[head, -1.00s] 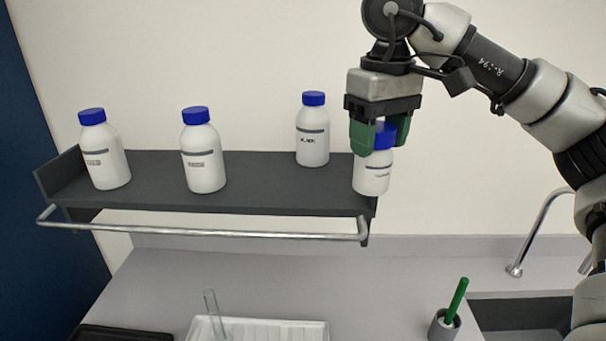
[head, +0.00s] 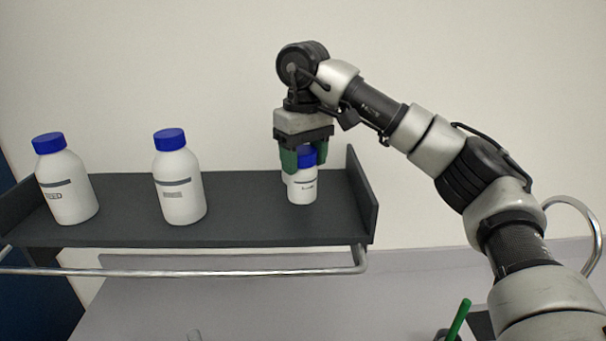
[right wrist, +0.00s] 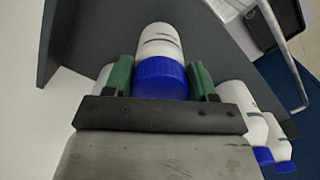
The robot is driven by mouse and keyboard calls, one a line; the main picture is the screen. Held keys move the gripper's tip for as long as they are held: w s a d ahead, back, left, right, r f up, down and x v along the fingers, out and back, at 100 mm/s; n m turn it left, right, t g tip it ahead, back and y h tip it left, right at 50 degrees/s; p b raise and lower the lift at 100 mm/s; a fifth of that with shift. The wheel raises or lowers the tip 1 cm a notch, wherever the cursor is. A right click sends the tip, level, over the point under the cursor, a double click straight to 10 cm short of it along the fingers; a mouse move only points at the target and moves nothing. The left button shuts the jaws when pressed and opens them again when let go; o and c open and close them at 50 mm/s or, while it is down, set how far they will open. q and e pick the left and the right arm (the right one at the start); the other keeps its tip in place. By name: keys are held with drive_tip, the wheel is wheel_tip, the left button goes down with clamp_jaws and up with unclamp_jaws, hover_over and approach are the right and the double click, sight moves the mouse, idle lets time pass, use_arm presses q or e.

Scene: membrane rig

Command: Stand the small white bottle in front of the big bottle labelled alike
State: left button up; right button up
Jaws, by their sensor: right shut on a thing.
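My right gripper (head: 305,163) points down and is shut on the blue cap of the small white bottle (head: 302,190), which is upright over the shelf's right part. Two other big white bottles with blue caps stand on the shelf, one at the left (head: 68,188) and one in the middle (head: 179,187). The labels are too small to read. The right wrist view shows the small bottle's cap (right wrist: 160,77) between the green fingers. I cannot tell whether its base touches the shelf.
The dark shelf (head: 240,220) has a raised right end wall (head: 362,195) and a metal rail (head: 200,271) along its front. Bare shelf lies between the middle bottle and the small one. A green stick (head: 459,320) stands below at the right, near a tap (head: 585,225).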

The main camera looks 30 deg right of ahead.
sight(304, 177)
drive_tip(key=shift+f+p, duration=0.3)
drive_tip(key=shift+f, duration=0.25)
drive_tip(key=shift+s+f+p, duration=0.2)
drive_tip(key=shift+f+p, duration=0.4)
drive_tip(key=shift+f, duration=0.35)
drive_tip(key=shift+w+f, duration=0.1)
drive_tip(key=shift+f, duration=0.5)
drive_tip(key=o, duration=0.9)
drive_tip(key=shift+c, duration=0.2)
use_arm(q)
drive_tip(key=shift+w+r, duration=0.35)
drive_tip(key=shift+r, duration=0.5)
use_arm(e)
drive_tip(key=shift+o, duration=0.6)
wheel_tip(304, 177, up, 4)
drive_tip(key=shift+f+b, duration=0.25)
drive_tip(key=shift+b, duration=0.55)
use_arm(q)
drive_tip(key=shift+d+f+p, duration=0.1)
drive_tip(key=shift+p, duration=0.45)
use_arm(e)
wheel_tip(304, 177, up, 9)
drive_tip(key=shift+f, duration=0.1)
